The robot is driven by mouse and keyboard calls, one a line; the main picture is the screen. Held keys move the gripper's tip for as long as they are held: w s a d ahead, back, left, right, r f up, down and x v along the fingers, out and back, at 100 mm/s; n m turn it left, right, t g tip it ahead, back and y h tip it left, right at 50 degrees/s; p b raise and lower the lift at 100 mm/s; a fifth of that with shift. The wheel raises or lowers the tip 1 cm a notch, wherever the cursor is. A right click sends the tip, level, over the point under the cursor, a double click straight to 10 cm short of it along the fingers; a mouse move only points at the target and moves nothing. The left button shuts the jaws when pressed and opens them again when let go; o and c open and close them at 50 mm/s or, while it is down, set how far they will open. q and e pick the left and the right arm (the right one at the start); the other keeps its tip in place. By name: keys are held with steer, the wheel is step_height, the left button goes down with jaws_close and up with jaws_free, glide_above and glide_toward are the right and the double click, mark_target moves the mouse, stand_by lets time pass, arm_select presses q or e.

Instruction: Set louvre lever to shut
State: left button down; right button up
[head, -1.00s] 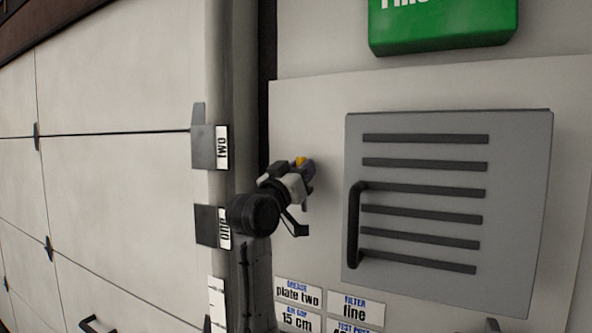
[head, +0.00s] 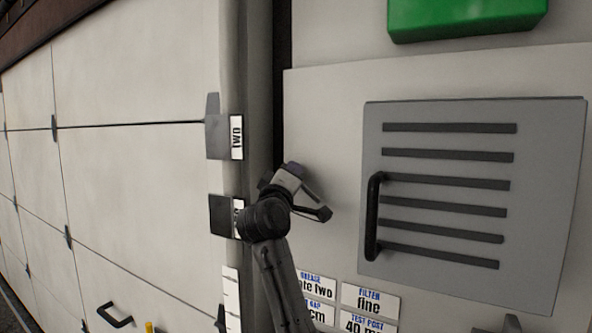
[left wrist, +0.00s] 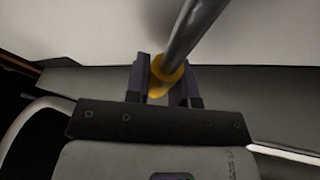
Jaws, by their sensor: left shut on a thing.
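In the left wrist view, the lever is a dark grey rod (left wrist: 196,28) with a yellow knob (left wrist: 164,74) at its near end. My left gripper (left wrist: 163,88) is shut on the yellow knob, one finger on each side. In the head view, my left gripper (head: 266,183) is at the wall beside the dark vertical gap, left of the louvred panel. My gripper and arm hide the lever and knob there. The grey louvred panel (head: 545,190) has several dark horizontal slots. My right gripper is in neither view.
A black handle (head: 373,218) stands out from the panel's left edge. Small label plates (head: 371,300) are below the panel.

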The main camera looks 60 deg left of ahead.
arm_select(q)
steer(key=shift+s+a+f+n+g+y, duration=0.15)
steer(key=shift+f+n+g+y, duration=0.1)
steer(key=shift+n, duration=0.3)
steer(key=shift+s+a+f+n+g+y, duration=0.15)
steer(key=shift+n+g, duration=0.1)
steer(key=shift+n, duration=0.3)
steer(key=shift+a+f, duration=0.1)
steer(key=shift+f, duration=0.05)
steer(key=c, duration=1)
jaws_free()
steer(key=shift+w, duration=0.1)
steer(key=shift+s+d+f, duration=0.15)
steer(key=shift+s+d, duration=0.05)
steer(key=shift+d, duration=0.05)
steer(key=shift+b+v, duration=1.65)
steer(key=shift+v, duration=4.95)
